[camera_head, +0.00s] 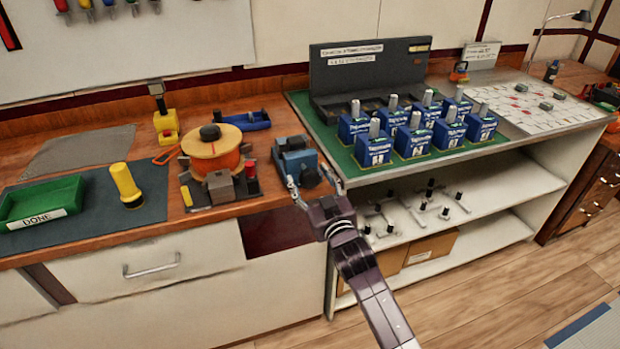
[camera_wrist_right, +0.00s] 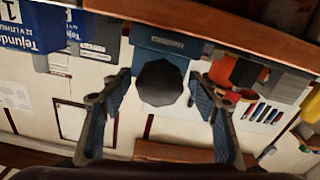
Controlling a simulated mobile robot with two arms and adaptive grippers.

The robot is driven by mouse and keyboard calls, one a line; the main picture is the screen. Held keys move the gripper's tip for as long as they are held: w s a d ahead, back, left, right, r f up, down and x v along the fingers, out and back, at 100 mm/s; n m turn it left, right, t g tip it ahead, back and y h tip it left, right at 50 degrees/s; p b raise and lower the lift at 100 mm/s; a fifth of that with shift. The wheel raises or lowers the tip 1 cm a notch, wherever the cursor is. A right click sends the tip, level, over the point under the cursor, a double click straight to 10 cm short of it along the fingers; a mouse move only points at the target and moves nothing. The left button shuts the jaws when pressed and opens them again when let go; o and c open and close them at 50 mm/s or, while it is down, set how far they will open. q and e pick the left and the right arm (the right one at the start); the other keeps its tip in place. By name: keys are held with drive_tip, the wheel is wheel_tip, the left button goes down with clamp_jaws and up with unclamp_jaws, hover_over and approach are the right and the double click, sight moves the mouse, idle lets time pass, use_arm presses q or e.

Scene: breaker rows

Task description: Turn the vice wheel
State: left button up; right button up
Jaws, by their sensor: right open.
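The blue vice (camera_head: 292,150) stands at the front edge of the wooden bench. Its dark wheel (camera_head: 310,177) faces out from the bench front. My right gripper (camera_head: 313,182) is open, with one finger on each side of the wheel. In the right wrist view the faceted dark wheel (camera_wrist_right: 160,83) sits between the spread fingers, with a visible gap on both sides. The vice body (camera_wrist_right: 160,45) shows behind it. My left gripper is not in view.
An orange spool (camera_head: 212,150) stands left of the vice. A yellow flashlight (camera_head: 126,185) and a green tray (camera_head: 42,207) stand further left. A shelf with levers is below.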

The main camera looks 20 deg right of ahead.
drive_tip(key=shift+c, duration=0.2)
drive_tip(key=c, duration=1.1)
drive_tip(key=shift+c, duration=0.2)
drive_tip(key=shift+n, duration=0.4)
drive_tip(key=shift+n+p, duration=0.6)
drive_tip(key=shift+n, duration=0.4)
drive_tip(key=n+p, duration=0.1)
drive_tip(key=n, duration=0.2)
drive_tip(key=shift+n, duration=0.3)
drive_tip(key=n, duration=0.3)
drive_tip(key=shift+n, duration=0.3)
drive_tip(key=shift+f+n+p, duration=0.1)
drive_tip(key=shift+n+p, duration=0.3)
drive_tip(key=shift+n, duration=1.5)
